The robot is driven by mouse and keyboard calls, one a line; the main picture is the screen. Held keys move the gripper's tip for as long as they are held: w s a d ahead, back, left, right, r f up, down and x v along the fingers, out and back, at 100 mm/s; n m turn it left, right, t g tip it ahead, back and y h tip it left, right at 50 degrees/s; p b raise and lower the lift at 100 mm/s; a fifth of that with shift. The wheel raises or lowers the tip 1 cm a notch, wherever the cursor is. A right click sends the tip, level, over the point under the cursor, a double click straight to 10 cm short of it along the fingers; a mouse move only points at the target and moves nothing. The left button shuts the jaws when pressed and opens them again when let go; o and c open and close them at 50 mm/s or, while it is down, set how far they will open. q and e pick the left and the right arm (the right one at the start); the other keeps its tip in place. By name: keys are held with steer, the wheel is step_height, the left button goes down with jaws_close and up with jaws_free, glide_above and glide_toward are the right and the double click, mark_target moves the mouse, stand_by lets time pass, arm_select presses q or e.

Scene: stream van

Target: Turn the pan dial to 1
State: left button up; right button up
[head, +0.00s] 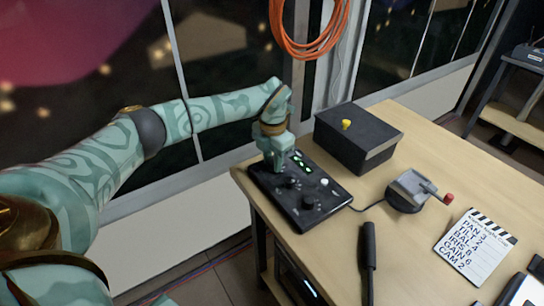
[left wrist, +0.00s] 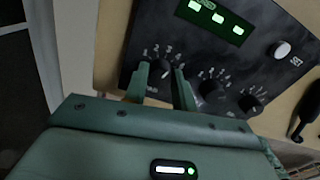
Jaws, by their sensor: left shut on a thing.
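The black control panel (head: 325,193) lies at the left edge of the wooden table. In the left wrist view it has a row of dark dials with white numbers around them and a small green-lit display (left wrist: 214,18). My left gripper (head: 274,158) points down over the panel's far left part. In the left wrist view my left gripper (left wrist: 161,82) is shut on the leftmost dial (left wrist: 160,70), one finger on each side. My right gripper is not in view.
A black box (head: 350,140) with a yellow knob stands behind the panel. A small device with a red-knobbed lever (head: 408,190) is to the right. A dark stick-like object (head: 369,260) lies in front.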

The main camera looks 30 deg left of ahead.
arm_select(q)
steer(key=n+p, duration=0.3)
steer(key=shift+r+n, duration=0.3)
steer(key=n+p, duration=0.3)
steer(key=n, duration=0.1)
steer(key=shift+n, duration=0.3)
steer(key=n+p, duration=0.3)
steer(key=n, duration=0.1)
steer(key=shift+f, duration=0.1)
steer(key=shift+w+f+n+p, duration=0.1)
steer(key=shift+n+p, duration=0.85)
steer(key=shift+n, duration=1.05)
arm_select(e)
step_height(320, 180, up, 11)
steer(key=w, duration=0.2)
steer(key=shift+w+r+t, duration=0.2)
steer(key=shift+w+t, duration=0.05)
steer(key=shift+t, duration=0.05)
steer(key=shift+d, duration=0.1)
arm_select(q)
steer(key=o, duration=1)
steer(key=shift+f, duration=0.1)
